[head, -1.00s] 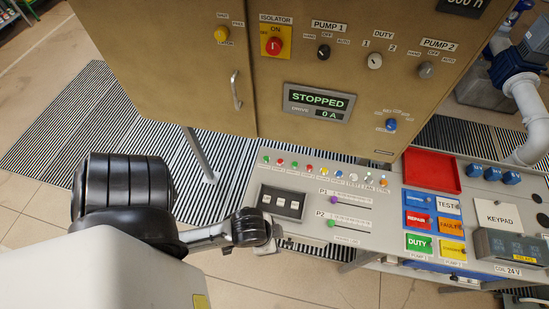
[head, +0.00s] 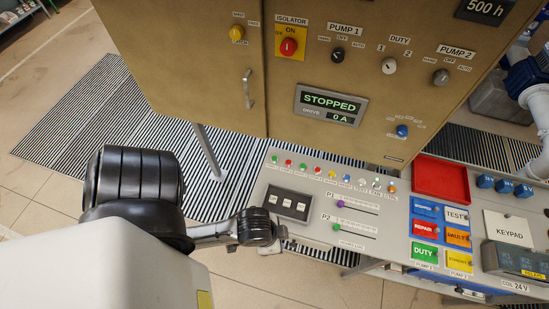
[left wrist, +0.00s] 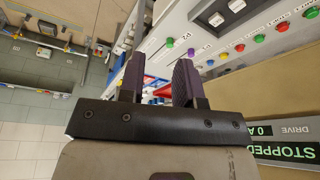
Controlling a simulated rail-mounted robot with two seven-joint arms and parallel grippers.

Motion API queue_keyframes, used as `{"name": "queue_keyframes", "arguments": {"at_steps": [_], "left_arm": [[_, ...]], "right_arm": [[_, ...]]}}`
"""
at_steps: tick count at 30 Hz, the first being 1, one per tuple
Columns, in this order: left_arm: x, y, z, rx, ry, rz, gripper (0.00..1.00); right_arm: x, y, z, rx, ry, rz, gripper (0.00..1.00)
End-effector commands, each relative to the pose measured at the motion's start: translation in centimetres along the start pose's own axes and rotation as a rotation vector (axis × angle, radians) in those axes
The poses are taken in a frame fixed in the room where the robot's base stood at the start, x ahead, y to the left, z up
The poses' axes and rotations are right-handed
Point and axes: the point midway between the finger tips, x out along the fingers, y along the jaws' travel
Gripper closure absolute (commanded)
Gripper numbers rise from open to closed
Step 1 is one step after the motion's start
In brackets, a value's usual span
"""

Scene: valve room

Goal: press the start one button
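The row of small push buttons runs along the back edge of the sloped desk panel (head: 300,228). At its left end is a green button (head: 274,159), then a red one (head: 289,163) and another green one (head: 303,167); their labels are too small to read. In the left wrist view the row includes a green button (left wrist: 312,13) near the top right corner. My left gripper (left wrist: 158,75) is open and empty, with two dark fingers apart, to the side of the row. My right gripper is not in view.
A brown cabinet with a STOPPED display (head: 330,104) and a red isolator knob (head: 288,46) rises behind the desk. The desk also carries a recessed switch box (head: 287,204), purple (head: 340,204) and green (head: 336,227) sliders, a red tray (head: 441,179) and coloured plates.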

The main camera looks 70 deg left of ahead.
Motion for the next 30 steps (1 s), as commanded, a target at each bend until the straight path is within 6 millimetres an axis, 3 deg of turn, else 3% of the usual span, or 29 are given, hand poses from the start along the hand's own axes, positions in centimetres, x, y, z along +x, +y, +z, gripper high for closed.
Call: {"name": "queue_keyframes", "arguments": {"at_steps": [9,30], "left_arm": [[0.0,0.0,0.0,0.0,0.0,0.0,0.99],[0.0,0.0,0.0,0.0,0.0,0.0,1.0]], "right_arm": [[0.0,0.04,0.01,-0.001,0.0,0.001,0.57],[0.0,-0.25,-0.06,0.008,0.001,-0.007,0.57]]}}
